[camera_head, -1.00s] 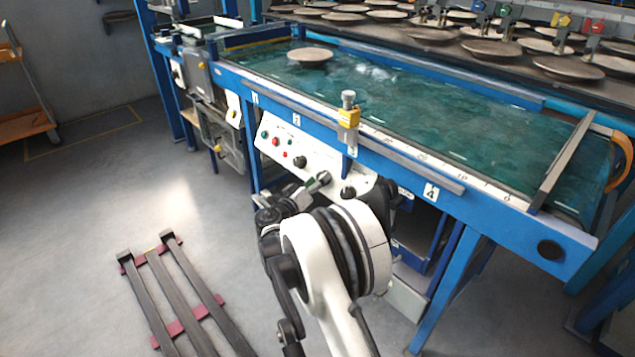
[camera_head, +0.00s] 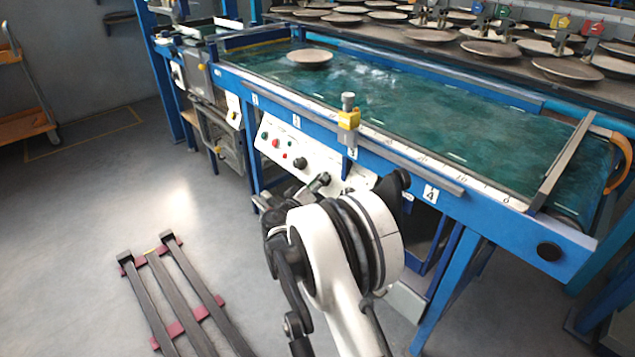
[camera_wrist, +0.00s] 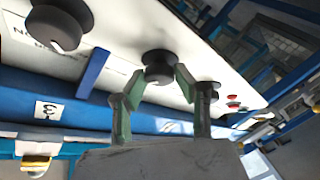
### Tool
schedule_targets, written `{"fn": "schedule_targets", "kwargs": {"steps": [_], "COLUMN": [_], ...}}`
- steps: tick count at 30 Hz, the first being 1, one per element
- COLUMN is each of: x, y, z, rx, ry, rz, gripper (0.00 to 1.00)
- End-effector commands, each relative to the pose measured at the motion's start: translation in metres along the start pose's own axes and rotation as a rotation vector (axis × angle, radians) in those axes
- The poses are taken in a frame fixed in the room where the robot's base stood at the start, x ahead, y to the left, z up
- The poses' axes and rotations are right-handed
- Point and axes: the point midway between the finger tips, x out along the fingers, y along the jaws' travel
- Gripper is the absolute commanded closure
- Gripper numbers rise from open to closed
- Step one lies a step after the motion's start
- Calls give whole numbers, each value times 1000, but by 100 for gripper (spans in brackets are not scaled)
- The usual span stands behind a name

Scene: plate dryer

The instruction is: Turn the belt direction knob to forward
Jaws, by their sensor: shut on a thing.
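A white control panel (camera_head: 270,135) on the conveyor's front carries several dark knobs and small buttons. In the wrist view my gripper (camera_wrist: 160,76) has its two greenish fingers on either side of the middle black knob (camera_wrist: 158,60), closed on it. In the head view my gripper (camera_head: 323,181) is at the panel, mostly hidden behind my arm. One black knob (camera_head: 300,162) shows to its left; that knob is partly behind a finger in the wrist view (camera_wrist: 210,86). A larger-looking knob (camera_wrist: 62,28) is at upper left there. The held knob's pointer and label are not readable.
The green belt (camera_head: 420,105) runs above the panel, with one plate (camera_head: 309,57) on it. A yellow block on a post (camera_head: 348,118) stands at the belt's front rail. Dark rails (camera_head: 175,295) lie on the floor at left; floor around them is clear.

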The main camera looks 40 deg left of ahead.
Motion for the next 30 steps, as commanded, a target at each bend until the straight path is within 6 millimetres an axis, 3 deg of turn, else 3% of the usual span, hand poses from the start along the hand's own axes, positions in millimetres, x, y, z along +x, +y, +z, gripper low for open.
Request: {"fn": "schedule_targets", "kwargs": {"steps": [18, 30], "x": [1, 1], "y": [8, 9], "z": [0, 0], "rx": [-468, -679], "ry": [73, 107], "rz": [-297, -427], "gripper": [97, 97]}}
